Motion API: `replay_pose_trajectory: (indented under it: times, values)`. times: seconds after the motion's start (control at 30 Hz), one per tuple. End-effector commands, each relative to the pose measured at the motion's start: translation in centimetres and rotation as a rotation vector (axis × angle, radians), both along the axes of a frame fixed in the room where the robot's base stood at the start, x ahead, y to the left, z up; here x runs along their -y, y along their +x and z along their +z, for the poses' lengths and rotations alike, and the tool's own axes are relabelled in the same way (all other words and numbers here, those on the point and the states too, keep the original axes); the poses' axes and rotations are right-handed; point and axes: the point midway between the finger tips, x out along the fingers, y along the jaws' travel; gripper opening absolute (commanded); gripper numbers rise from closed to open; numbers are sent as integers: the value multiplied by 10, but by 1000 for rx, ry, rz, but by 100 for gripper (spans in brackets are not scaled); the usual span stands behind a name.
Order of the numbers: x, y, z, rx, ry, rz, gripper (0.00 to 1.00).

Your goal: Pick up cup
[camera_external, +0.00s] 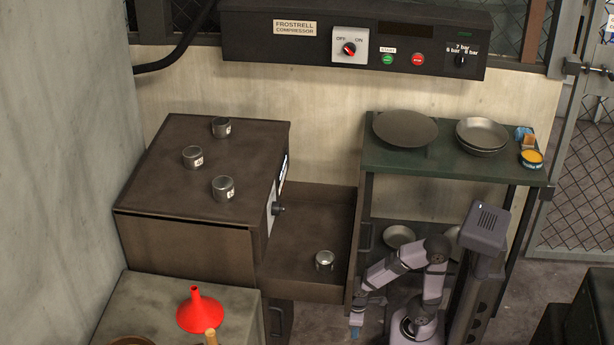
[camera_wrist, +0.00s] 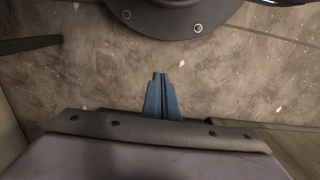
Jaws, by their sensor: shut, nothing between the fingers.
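Several small metal cups show in the external view. Another cup (camera_external: 324,260) stands in the open drawer (camera_external: 305,225) at the cabinet's right side. My gripper (camera_external: 356,328) hangs low, to the right of and below the drawer, apart from every cup. In the wrist view its blue fingers (camera_wrist: 159,98) are together with nothing between them, and no cup is seen there.
A green-topped shelf (camera_external: 400,160) at the right holds metal plates (camera_external: 405,127), bowls (camera_external: 481,135) and a yellow-lidded tin (camera_external: 531,158). A red funnel (camera_external: 200,310) stands on the front-left bench (camera_external: 140,295). The drawer and shelf edges lie close to my arm.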

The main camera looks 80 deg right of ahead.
Motion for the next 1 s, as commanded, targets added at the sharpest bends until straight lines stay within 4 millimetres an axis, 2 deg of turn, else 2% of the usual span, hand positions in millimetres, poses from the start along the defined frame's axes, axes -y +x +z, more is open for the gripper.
replay_pose_trajectory:
  times: [0.33, 0.6, 1.0]
  values:
    - [0, 0, 0, 0, 0, 0, 0]
    - [0, 0, 0, 0, 0, 0, 64]
    - [-1, -1, -3, -23, 2, 16, 64]
